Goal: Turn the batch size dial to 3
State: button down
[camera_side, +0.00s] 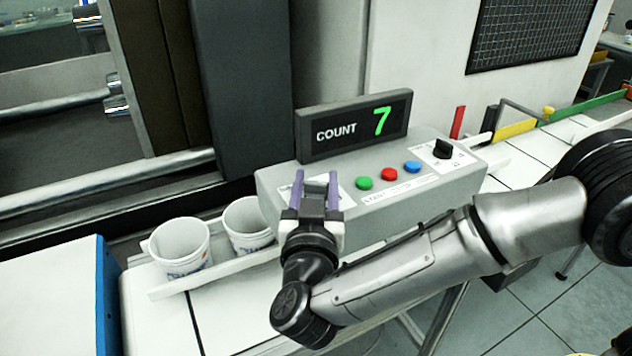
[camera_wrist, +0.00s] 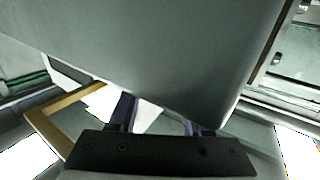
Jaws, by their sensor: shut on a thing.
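A grey control panel (camera_side: 385,203) carries green, red and blue buttons. A black dial (camera_side: 442,148) with a white scale is at its right end, clear of my gripper. My gripper (camera_side: 316,182), with two purple fingers, is at the panel's left end over a white label (camera_side: 346,188). It is shut on a dial there, which the fingers hide; its pointer and setting cannot be read. In the wrist view my gripper's fingers (camera_wrist: 158,118) reach under a large grey surface (camera_wrist: 165,50) that hides their tips. The display (camera_side: 355,125) reads COUNT 7.
Two white cups (camera_side: 180,248) (camera_side: 248,222) stand in a white rail left of the panel. The display box stands close behind my fingers. A blue-sided white box (camera_side: 55,290) is at the lower left. Yellow and green rails (camera_side: 515,130) lie at the right.

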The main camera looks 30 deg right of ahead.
jog(key=shift+r, duration=0.1)
jog(key=shift+c, duration=1.8)
grip_release()
jog(key=v, duration=0.5)
jog(key=shift+s+a+r, duration=0.1)
jog(key=shift+r, duration=0.25)
notch_tip(320, 180, up, 6)
jog(key=shift+r, duration=0.15)
